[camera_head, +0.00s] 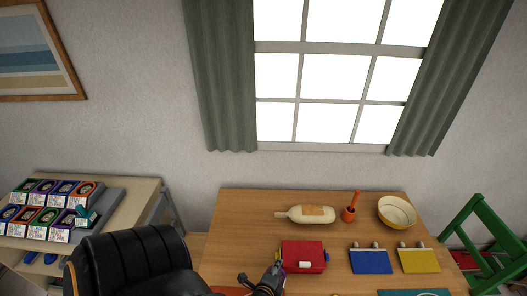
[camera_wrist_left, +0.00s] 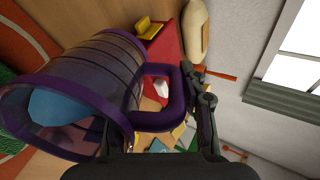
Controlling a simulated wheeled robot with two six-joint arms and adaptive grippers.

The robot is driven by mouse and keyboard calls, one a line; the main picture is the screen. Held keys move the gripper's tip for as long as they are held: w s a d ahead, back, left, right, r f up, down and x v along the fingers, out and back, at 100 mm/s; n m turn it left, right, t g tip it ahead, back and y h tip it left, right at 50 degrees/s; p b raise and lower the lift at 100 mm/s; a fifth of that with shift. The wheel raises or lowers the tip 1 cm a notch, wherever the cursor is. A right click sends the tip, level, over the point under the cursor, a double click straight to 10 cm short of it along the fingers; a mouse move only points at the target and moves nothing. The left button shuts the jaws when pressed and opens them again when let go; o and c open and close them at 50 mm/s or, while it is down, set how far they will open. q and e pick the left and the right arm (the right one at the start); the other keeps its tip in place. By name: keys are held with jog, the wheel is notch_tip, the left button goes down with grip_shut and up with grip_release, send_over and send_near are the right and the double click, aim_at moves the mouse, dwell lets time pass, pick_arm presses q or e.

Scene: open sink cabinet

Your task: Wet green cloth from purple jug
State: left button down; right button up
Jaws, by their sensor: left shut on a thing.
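The purple jug (camera_wrist_left: 85,85) shows large in the left wrist view, with a clear ribbed body, purple rim and purple handle (camera_wrist_left: 182,105). It is tilted in that view, and something bluish shows through its mouth. My left gripper (camera_head: 266,281) is shut on the jug's handle; it also shows in the left wrist view (camera_wrist_left: 165,112). In the head view the jug is mostly hidden or out of frame. A green textured patch (camera_wrist_left: 10,125), perhaps the green cloth, lies on an orange surface beyond the jug's rim. My right gripper is not in view.
A black chair (camera_head: 130,262) stands left; a green chair (camera_head: 487,240) right.

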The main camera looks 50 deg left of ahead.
pick_arm(q)
jog(key=shift+s+d+r+t, duration=0.1)
jog(key=shift+s+r+t, duration=0.1)
jog(key=shift+r+t, duration=0.15)
dwell(1.0)
jog(key=shift+w+f+g, duration=0.4)
jog(key=shift+f+g, duration=0.1)
jog(key=shift+g, duration=0.05)
jog(key=shift+w+a+f+g+h, duration=0.15)
jog(key=shift+a+f+g+h, duration=0.15)
jog(key=shift+f+g, duration=0.1)
jog(key=shift+w, duration=0.1)
